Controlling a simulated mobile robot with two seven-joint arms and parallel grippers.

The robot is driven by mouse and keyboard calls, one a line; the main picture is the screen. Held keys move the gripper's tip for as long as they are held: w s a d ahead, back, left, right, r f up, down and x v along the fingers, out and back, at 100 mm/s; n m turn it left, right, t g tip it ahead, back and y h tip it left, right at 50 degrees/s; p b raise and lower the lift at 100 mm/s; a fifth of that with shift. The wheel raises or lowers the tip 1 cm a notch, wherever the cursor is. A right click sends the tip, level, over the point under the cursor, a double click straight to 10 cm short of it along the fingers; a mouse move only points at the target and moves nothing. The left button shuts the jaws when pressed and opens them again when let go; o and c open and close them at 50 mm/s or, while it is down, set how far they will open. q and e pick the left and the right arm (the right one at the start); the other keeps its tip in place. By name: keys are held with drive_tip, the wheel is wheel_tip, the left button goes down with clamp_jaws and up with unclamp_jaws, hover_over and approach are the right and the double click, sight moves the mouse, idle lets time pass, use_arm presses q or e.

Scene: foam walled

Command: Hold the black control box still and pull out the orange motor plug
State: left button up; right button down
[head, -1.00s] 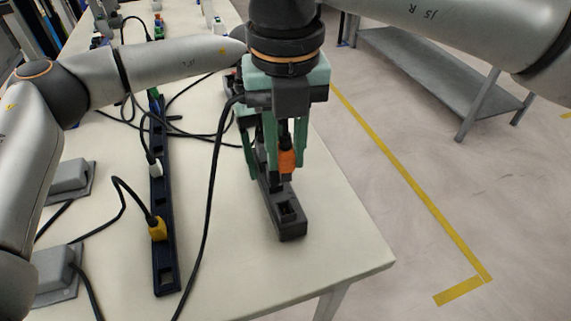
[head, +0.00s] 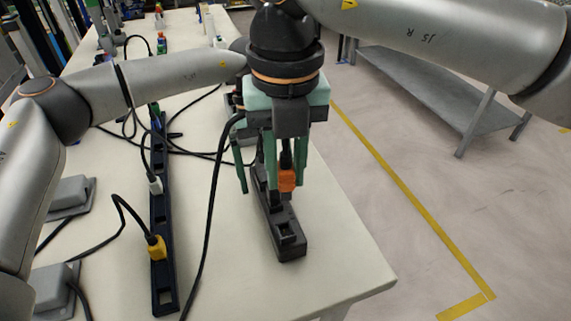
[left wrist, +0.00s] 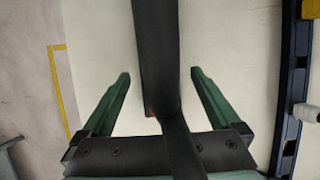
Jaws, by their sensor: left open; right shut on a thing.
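The black control box (head: 290,246) lies lengthwise near the table's right edge, its near end showing an empty-looking recess. The orange motor plug (head: 287,181) stands upright at the box's middle, its black cable rising from it. I cannot tell how deep it sits. My right gripper (head: 286,187) points down from above and is shut on the plug. My left gripper is largely hidden behind the right one in the head view. In the left wrist view, my left gripper (left wrist: 161,73) is open, with a long black body, apparently the box, between its spread fingers and no visible grip.
A dark blue power strip (head: 162,210) with a yellow plug (head: 156,248) and a white plug (head: 155,185) lies left of the box. Loose black cables cross the white table (head: 340,270). Grey blocks (head: 68,195) stand at left. The table's front right corner is clear.

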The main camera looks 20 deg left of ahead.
use_arm(q)
drive_tip(key=v, duration=1)
drive_tip(key=shift+r, duration=0.35)
